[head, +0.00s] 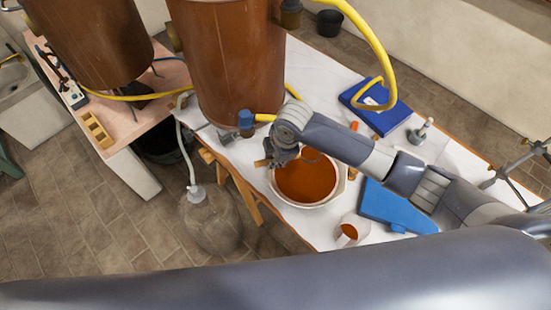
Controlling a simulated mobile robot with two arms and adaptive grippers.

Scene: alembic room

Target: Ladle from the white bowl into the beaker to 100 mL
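The white bowl (333,196) stands on the white-topped table and holds orange-brown liquid. A small clear vessel that looks like the beaker (358,222) stands in front of it to the right, with some orange liquid inside; its marks are too small to read. My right gripper (270,160) is at the bowl's upper left rim, its arm reaching in from the right over the bowl. Its fingers are too small and partly hidden to tell whether they grip. A round rim, possibly the ladle (312,155), shows at the bowl's far edge under my arm. My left gripper is out of view.
A large copper-brown vessel (232,65) with a yellow hose stands behind. A glass carboy (211,220) is at left. A metal stand (507,172) is at right.

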